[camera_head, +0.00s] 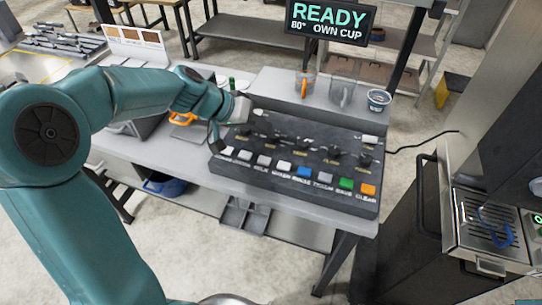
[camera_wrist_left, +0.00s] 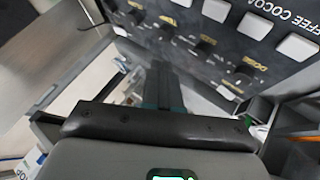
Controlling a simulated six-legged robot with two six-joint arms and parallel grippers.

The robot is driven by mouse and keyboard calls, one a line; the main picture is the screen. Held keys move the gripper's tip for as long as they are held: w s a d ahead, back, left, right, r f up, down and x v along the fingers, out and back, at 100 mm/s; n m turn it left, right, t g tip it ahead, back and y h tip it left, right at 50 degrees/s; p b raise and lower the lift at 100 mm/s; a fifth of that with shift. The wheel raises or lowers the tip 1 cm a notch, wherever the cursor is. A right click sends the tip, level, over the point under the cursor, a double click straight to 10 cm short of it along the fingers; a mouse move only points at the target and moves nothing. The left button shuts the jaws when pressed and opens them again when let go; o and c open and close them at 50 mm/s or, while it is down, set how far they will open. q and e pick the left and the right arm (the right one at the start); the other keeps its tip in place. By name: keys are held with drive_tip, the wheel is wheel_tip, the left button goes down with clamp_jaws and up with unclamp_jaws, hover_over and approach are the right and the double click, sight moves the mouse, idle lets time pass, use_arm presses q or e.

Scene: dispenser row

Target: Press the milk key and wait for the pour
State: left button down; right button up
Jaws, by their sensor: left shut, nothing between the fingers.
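A dark dispenser panel (camera_head: 290,195) lies on the grey bench with a front row of keys, several white (camera_head: 264,160), then blue (camera_head: 304,172), grey, green (camera_head: 346,184) and orange (camera_head: 368,189). Their labels are too small to read surely in the head view, so I cannot tell which is milk. My left gripper (camera_head: 241,108) is shut and empty at the panel's back left corner, away from the front keys. In the left wrist view its fingers (camera_wrist_left: 163,88) point towards the panel; white keys (camera_wrist_left: 255,25) and the words COFFEE COCOA show at top right. My right gripper is out of view.
A screen (camera_head: 330,22) reads READY, 80°, OWN CUP. Dark knobs (camera_head: 334,152) rise from the panel. A steel machine (camera_head: 490,225) stands at right.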

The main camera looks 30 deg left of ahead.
use_arm(q)
drive_tip(key=b, duration=0.6)
hover_over(261, 160)
wheel_tip(261, 160, down, 8)
drive_tip(key=shift+f, duration=0.5)
drive_tip(key=shift+f+b, duration=0.1)
drive_tip(key=shift+b, duration=0.3)
drive_tip(key=shift+s+a, duration=0.1)
